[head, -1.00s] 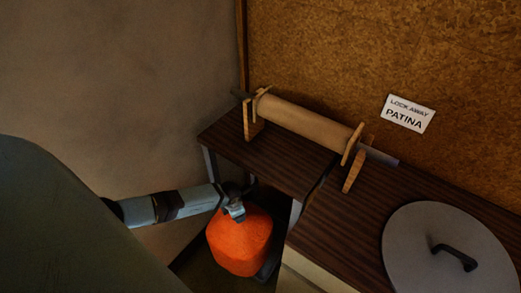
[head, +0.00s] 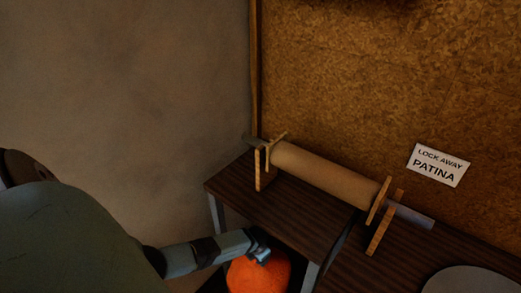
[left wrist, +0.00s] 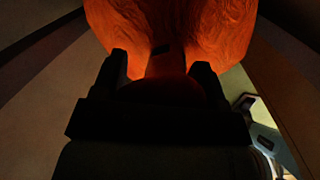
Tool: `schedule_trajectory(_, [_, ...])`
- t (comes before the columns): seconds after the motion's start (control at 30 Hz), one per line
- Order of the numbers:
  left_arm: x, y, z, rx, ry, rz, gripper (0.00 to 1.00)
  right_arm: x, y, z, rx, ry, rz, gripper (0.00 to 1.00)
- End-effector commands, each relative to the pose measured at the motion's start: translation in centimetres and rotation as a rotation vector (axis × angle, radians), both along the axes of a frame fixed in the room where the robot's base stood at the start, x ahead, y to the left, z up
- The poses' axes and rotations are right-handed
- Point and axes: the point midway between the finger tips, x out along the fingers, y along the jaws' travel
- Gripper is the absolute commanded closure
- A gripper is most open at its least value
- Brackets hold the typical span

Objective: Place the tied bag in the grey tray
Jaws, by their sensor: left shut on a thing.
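The tied bag is orange and rounded; its upper part (head: 262,277) shows at the bottom of the head view, below the dark wooden top. My left gripper (head: 260,254) is at the top of the bag and shut on its neck. In the left wrist view the bag (left wrist: 170,30) fills the top middle, and its neck runs between the two fingers of my left gripper (left wrist: 163,75). The bag's lower part is cut off by the head view's edge. I cannot make out the grey tray in the current views. My right gripper is not in view.
A dark wooden bench top (head: 290,215) carries a brown paper roll (head: 325,175) on wooden stands. A round grey lid (head: 475,281) lies at the lower right. A sign (head: 438,165) hangs on the cork-like wall. A plain wall is at the left.

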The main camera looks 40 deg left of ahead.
Motion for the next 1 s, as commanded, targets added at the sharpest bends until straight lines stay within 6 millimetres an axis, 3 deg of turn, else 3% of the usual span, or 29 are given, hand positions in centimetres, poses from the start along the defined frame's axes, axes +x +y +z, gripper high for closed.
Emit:
schedule_trajectory(0.1, [0.3, 0.0, -1.8, 0.000, -0.004, 0.001, 1.00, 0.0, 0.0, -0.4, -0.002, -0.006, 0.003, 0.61])
schedule_trajectory(0.37, [0.3, 0.0, -3.6, 0.000, -0.006, -0.001, 1.00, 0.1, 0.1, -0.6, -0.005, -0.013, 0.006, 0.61])
schedule_trajectory(0.6, [0.3, 0.0, -6.6, 0.000, -0.005, -0.001, 1.00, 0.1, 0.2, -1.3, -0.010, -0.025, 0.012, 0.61])
schedule_trajectory(1.0, [0.3, 0.0, -7.1, 0.001, -0.005, -0.002, 1.00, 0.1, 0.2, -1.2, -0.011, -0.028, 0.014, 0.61])
